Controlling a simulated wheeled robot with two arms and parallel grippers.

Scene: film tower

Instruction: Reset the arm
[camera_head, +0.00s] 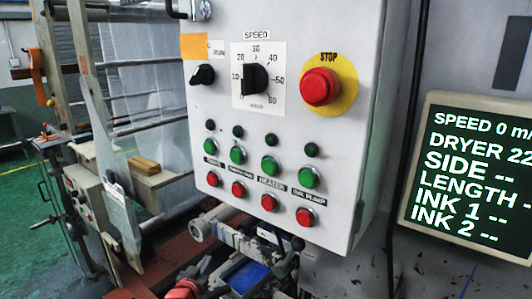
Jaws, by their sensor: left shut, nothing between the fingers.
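My left gripper (279,238) shows small and dark at the bottom middle, below the control box. It is shut with nothing held, and it is partly lost among the machine parts around it. I cannot tell how far it is from the box. My right gripper is not in view. The white control box (350,150) fills the middle, with a black speed dial (255,79), a red stop button (319,87) on a yellow disc and a small black selector knob (202,75). Below are a row of green buttons (270,165) and a row of red buttons (269,202).
A screen (470,175) at the right reads speed 0, dryer 22, with dashes for side, length and inks. Clear film (150,95) and machine rollers stand at the left, with a wooden block (145,165). Green floor (25,190) is open at the far left.

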